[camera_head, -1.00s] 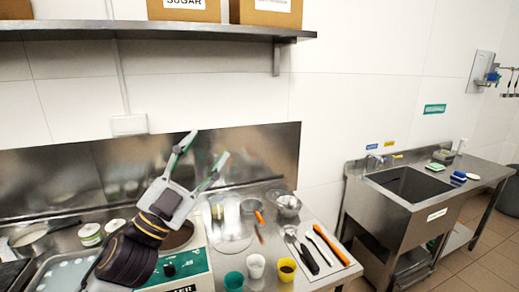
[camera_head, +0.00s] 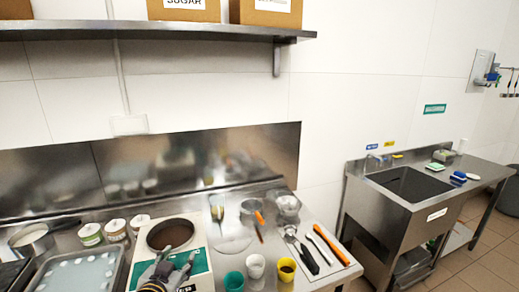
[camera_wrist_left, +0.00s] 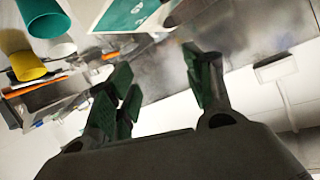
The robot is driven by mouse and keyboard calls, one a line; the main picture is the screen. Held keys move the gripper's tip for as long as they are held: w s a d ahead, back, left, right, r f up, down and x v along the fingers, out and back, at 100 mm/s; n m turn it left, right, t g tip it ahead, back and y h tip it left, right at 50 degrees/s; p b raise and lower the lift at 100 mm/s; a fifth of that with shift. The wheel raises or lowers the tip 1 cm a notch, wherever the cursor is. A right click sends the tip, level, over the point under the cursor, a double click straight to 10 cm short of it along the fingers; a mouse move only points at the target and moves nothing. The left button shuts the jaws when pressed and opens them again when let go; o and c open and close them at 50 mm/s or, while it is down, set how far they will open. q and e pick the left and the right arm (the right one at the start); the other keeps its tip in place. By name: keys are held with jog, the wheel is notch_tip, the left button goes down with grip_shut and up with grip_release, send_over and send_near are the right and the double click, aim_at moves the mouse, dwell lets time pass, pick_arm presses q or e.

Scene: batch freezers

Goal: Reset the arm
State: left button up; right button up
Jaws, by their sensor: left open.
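My left gripper (camera_head: 174,268) is open and empty in the head view, low over the front of the batch freezer (camera_head: 201,262) with its round dark opening. In the left wrist view its two green-padded fingers (camera_wrist_left: 160,92) stand apart with nothing between them. The wrist view is tilted, with the cups and tools at its upper left. My right gripper is in neither view.
A teal cup (camera_head: 233,281), a white cup (camera_head: 256,266) and a yellow cup (camera_head: 286,270) stand right of the machine. Tools lie on a tray (camera_head: 338,268) beside them. A metal tray (camera_head: 121,262) is at left. A shelf (camera_head: 130,29) overhangs the counter.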

pick_arm(q)
jog(key=s+f+g, duration=1)
jog(key=s+f, duration=0.9)
jog(key=f, duration=0.1)
notch_tip(320, 180, down, 39)
jog(key=s+a+g+b, duration=0.1)
jog(key=s+a+b, duration=0.1)
jog(key=b, duration=0.4)
jog(key=s+a+f+b, duration=0.3)
jog(key=s+a+f, duration=0.1)
jog(key=s+f, duration=0.6)
jog(key=s+a+f+g+b, duration=0.1)
jog(key=s+a+f+b, duration=0.2)
jog(key=s+f, duration=0.7)
notch_tip(320, 180, down, 5)
jog(key=shift+s+a+r, duration=0.1)
jog(key=shift+s+a, duration=0.1)
jog(key=shift+a, duration=0.2)
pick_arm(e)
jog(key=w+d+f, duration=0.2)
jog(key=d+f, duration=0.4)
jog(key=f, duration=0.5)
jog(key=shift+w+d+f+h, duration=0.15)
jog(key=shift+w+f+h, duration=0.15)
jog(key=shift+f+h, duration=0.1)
